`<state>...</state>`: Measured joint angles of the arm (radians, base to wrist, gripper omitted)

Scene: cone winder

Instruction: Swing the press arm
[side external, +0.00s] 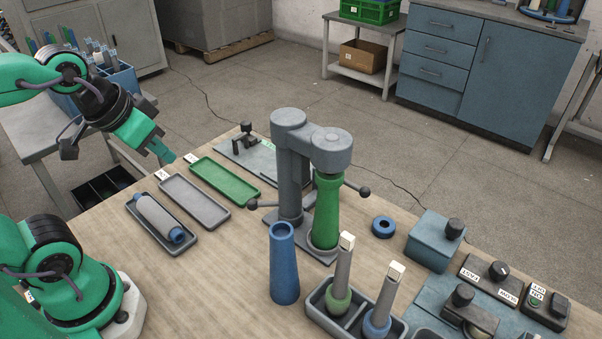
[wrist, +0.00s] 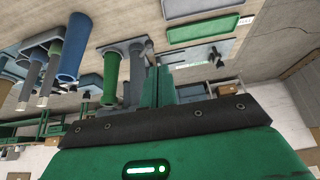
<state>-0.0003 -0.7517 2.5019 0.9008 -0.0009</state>
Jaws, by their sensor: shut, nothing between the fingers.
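The winder's grey press arm (side external: 300,134) reaches from the top of a thick grey post (side external: 290,180) to above a green cone (side external: 326,215). A dark ball-ended lever sticks out on each side, with one knob (side external: 253,204) at left and one (side external: 364,191) at right. In the wrist view, which is upside down, the green cone (wrist: 111,80) and the post (wrist: 133,77) stand left of my fingers. My gripper (side external: 163,152) is shut and empty, in the air over the far left of the table, well apart from the press arm. It also shows in the wrist view (wrist: 157,82).
A blue cone (side external: 284,265) stands in front of the winder. A grey tray holds two upright spindles at the front. Flat trays, one green (side external: 225,181) and one grey (side external: 195,203), lie at left. Control boxes (side external: 489,280) sit at right. Bare wood lies at front left.

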